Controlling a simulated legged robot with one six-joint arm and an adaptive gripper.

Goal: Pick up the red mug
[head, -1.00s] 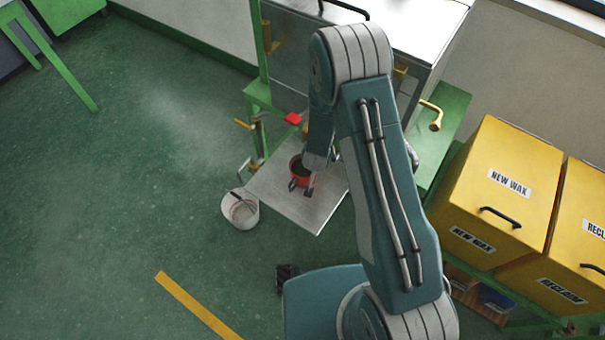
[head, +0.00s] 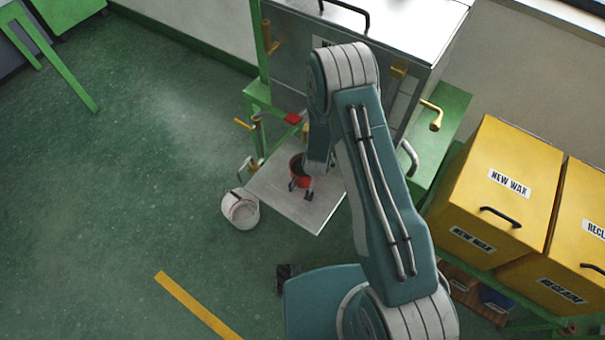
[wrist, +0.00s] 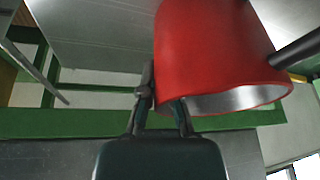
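The red mug (head: 296,177) stands upright on the metal tray (head: 305,212) in the head view, with its dark opening facing up. My gripper (head: 300,191) is low at the near side of the mug, with its two fingertips showing apart. In the wrist view the red mug (wrist: 208,50) fills the upper middle, with its silvery rim towards the camera. My gripper (wrist: 160,102) reaches it from below. One finger runs along the mug's left side; the end of the other is hidden at the rim. I cannot tell whether either finger touches the mug.
A white bucket (head: 240,210) stands on the floor left of the tray. The metal machine (head: 370,40) with a red part (head: 292,118) rises behind it. Yellow wax bins (head: 498,190) stand at the right.

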